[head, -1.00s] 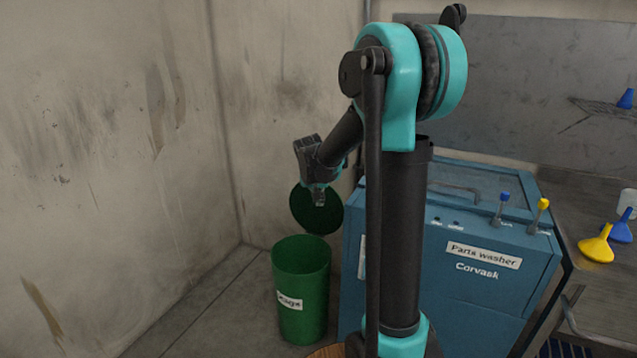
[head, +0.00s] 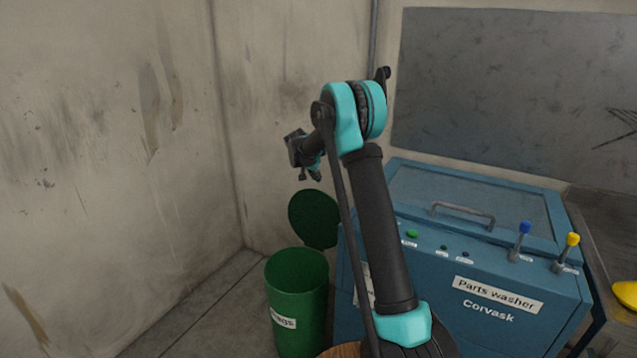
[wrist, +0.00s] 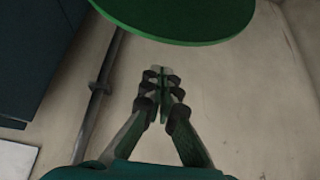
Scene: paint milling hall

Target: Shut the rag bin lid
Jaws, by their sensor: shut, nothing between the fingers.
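The green rag bin (head: 297,290) stands on the floor near the wall corner, with a white label on its side. Its round green lid (head: 314,219) is open, tipped up behind the bin's mouth. In the wrist view the lid (wrist: 180,15) fills the top edge, its rim apart from the fingertips in the picture. My gripper (head: 312,176) is above the lid in the head view, not visibly touching it. The wrist view shows my gripper's (wrist: 158,80) fingertips together with nothing between them. The bin's inside is mostly hidden.
A blue parts washer (head: 480,280) with a handle and levers stands right of the bin. A yellow funnel (head: 626,293) lies on the metal bench at the far right. Walls (head: 110,150) close in at left and behind. Some floor is free left of the bin.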

